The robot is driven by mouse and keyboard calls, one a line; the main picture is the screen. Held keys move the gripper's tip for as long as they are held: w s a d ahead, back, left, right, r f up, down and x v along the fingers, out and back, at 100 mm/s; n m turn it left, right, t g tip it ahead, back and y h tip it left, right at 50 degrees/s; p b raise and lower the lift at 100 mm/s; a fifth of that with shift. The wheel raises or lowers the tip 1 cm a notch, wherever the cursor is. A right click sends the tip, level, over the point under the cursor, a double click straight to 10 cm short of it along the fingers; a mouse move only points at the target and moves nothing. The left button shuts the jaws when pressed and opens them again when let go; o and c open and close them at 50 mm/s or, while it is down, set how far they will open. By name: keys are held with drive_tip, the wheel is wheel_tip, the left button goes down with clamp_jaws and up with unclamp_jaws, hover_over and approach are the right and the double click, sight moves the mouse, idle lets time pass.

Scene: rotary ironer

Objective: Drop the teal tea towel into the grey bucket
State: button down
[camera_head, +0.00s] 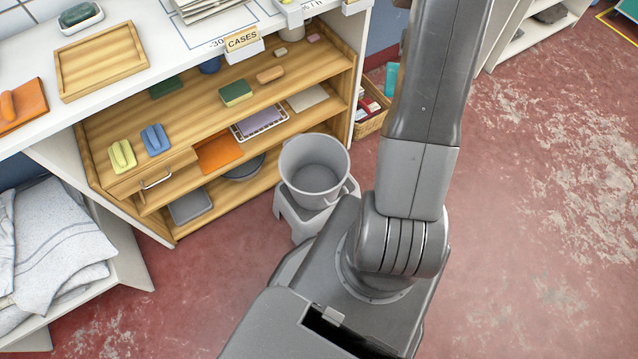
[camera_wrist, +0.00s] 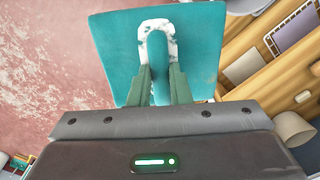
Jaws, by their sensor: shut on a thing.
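The teal tea towel (camera_wrist: 205,52) is a flat, stiff-looking square in the wrist view, with a raised teal grip on a white marbled pad at its middle. My gripper (camera_wrist: 159,88) is shut on that raised grip, and the towel spreads out beyond the fingers. The grey bucket (camera_head: 311,201) stands upright in the head view, its open top facing up and its inside looking empty. My gripper and the towel are outside the head view.
The bucket stands on a grey stool (camera_head: 291,217) in front of wooden shelves (camera_head: 335,82) holding sponges, cloths and trays. A wicker basket (camera_head: 371,124) is right of the shelves. White cloths (camera_head: 55,240) lie at lower left. Red floor (camera_head: 545,220) is clear at right.

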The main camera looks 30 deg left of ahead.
drive_tip(key=s+a+f+n+b, duration=0.9)
drive_tip(key=s+a+f+b, duration=0.9)
drive_tip(key=f+b, duration=0.85)
drive_tip(key=shift+s, duration=0.2)
drive_tip(key=shift+r, duration=0.1)
drive_tip(key=c, duration=1.3)
unclamp_jaws()
drive_tip(key=shift+o, duration=0.2)
wheel_tip(320, 180, up, 14)
drive_tip(key=p, duration=0.5)
